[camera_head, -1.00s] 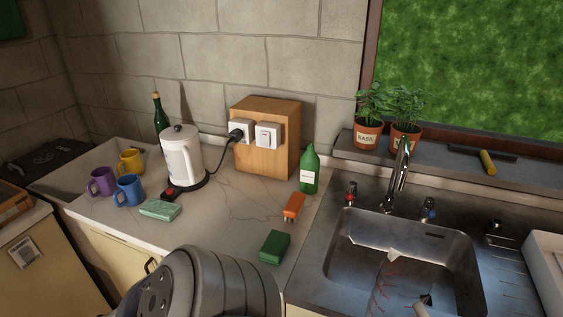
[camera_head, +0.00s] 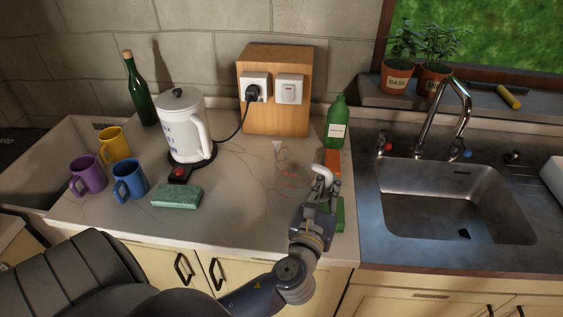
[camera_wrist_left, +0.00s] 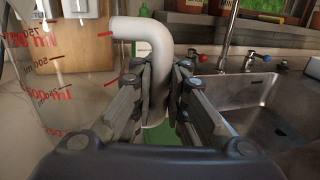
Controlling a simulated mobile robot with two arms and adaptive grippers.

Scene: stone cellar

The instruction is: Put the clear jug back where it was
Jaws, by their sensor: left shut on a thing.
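The clear jug (camera_head: 288,181) is see-through with red measuring marks and a white handle. It is over the worktop (camera_head: 245,225), in front of the wooden socket box; I cannot tell whether its base touches the surface. My left gripper (camera_head: 323,187) is shut on the white handle, at the jug's right side. In the left wrist view the handle stands between the fingers (camera_wrist_left: 153,85), and the jug's marked wall (camera_wrist_left: 70,95) fills the left. My right gripper is not in view.
A white kettle (camera_head: 183,128), mugs (camera_head: 130,181), a green sponge (camera_head: 177,196) and a dark bottle (camera_head: 140,92) stand left. A green bottle (camera_head: 336,125) and an orange block (camera_head: 332,160) are behind the gripper; a green block (camera_head: 339,214) is partly hidden by it. The sink (camera_head: 445,205) is right.

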